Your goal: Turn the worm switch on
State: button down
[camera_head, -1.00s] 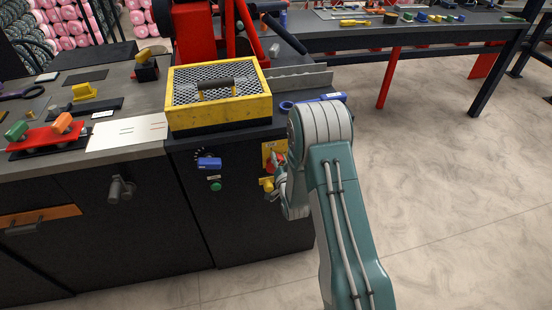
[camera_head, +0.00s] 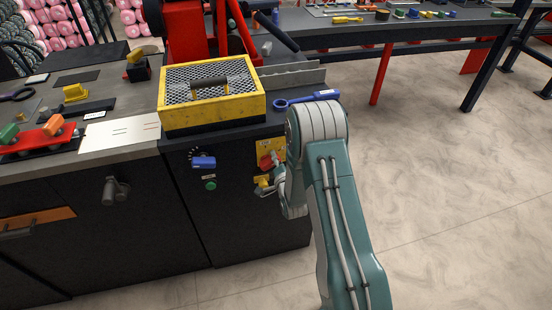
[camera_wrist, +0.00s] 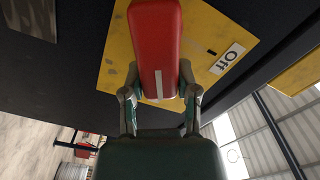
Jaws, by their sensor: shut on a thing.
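A red switch handle (camera_wrist: 156,45) sits on a yellow plate (camera_wrist: 115,70) in the wrist view. A white label reading "Off" (camera_wrist: 227,58) is on the plate to its right. My gripper (camera_wrist: 160,95) has a finger on each side of the handle and is shut on it. In the head view the red handle (camera_head: 266,162) and yellow plate (camera_head: 268,146) are on the front of the dark cabinet, near its right end. My gripper (camera_head: 272,188) shows just below them, partly hidden by my arm. No label names the worm switch.
A blue knob (camera_head: 204,162) and a green button (camera_head: 210,186) are left of the plate on the cabinet front. A yellow mesh-topped box (camera_head: 212,115) and a blue wrench (camera_head: 306,99) lie on top. The floor (camera_head: 440,190) to the right is clear.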

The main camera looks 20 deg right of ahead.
jog(key=shift+d, duration=0.1)
jog(key=shift+c, duration=1.8)
grip_release()
jog(key=s, duration=1.2)
jog(key=shift+w, duration=0.1)
